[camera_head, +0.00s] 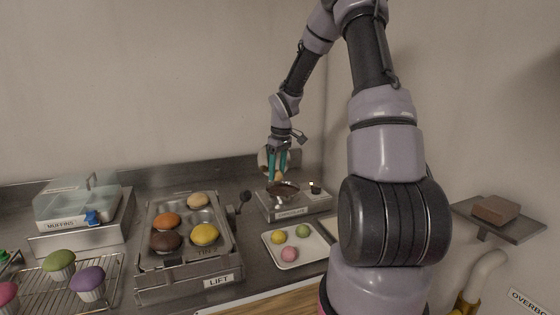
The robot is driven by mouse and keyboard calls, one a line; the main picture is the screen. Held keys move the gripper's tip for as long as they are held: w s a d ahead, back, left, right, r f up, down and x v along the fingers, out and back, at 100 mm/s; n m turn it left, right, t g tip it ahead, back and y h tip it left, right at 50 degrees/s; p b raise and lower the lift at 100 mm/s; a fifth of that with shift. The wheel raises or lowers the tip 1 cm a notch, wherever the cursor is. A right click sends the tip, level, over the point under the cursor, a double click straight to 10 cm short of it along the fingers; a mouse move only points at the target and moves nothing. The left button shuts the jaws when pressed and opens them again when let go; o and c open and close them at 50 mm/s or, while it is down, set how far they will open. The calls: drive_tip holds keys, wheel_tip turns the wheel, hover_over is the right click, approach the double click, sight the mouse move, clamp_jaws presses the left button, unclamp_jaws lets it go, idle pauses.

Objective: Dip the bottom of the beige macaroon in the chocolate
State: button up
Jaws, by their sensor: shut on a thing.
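My gripper (277,163), with teal fingers, points down at the back of the counter and is shut on the small beige macaroon (279,176). The macaroon is partly hidden by the fingers. The chocolate (284,187) is a dark pool in a dish set in a grey metal unit with a label on its front. The macaroon appears right above the chocolate at its back edge; I cannot tell whether they touch.
A white tray (270,241) with yellow, green and pink macaroons lies in front of the chocolate unit. A metal tin (184,214) holding round bakes stands left, with a dark knob beside it. A lidded muffin box (76,203) and a wire rack with muffins are farther left.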

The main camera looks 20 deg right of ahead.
drive_tip(key=n, duration=0.1)
drive_tip(key=r+n, duration=0.1)
drive_tip(key=n, duration=0.2)
drive_tip(key=shift+w+d+r, duration=0.15)
drive_tip(key=shift+d+r, duration=0.05)
drive_tip(key=shift+d, duration=0.1)
drive_tip(key=d+r+n+g, duration=0.1)
drive_tip(key=d+r+n, duration=0.1)
drive_tip(key=n, duration=0.4)
approach(283, 195)
drive_tip(key=shift+y, duration=0.3)
drive_tip(key=shift+w+a+f, duration=0.1)
drive_tip(key=shift+f, duration=1.15)
drive_tip(key=shift+w+a+f, duration=0.1)
drive_tip(key=shift+f, duration=1.2)
drive_tip(key=shift+f, duration=0.55)
drive_tip(key=shift+r, duration=0.2)
drive_tip(key=shift+r, duration=1.55)
wheel_tip(283, 195, up, 6)
